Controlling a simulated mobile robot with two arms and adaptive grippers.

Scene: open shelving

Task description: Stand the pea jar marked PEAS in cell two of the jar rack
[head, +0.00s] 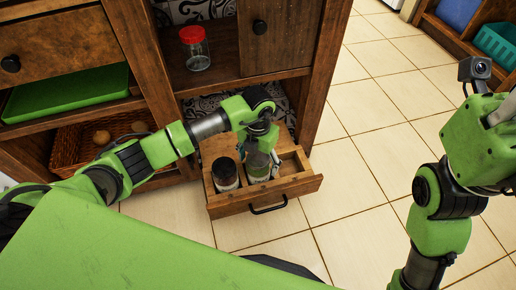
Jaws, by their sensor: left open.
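The jar rack (292,191) is a wooden drawer-like box with dividers and a dark handle, at the centre bottom of the shelving. A jar with a dark lid (225,175) stands in its left cell. A glass jar with greenish contents (257,165), perhaps the pea jar, stands upright in the middle cell. No PEAS marking can be read. The right cell looks empty. My left gripper (262,151) points down at the greenish jar, open, with its fingers beside the glass. The gripper hides the jar's top. My right arm is at the right edge; its gripper (503,112) is only partly seen.
A red-lidded empty jar (196,50) stands on the shelf above. A green tray (68,90) and a wicker basket (95,142) with round brown items are at left. A teal basket (497,42) is at upper right. The tiled floor right of the rack is clear.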

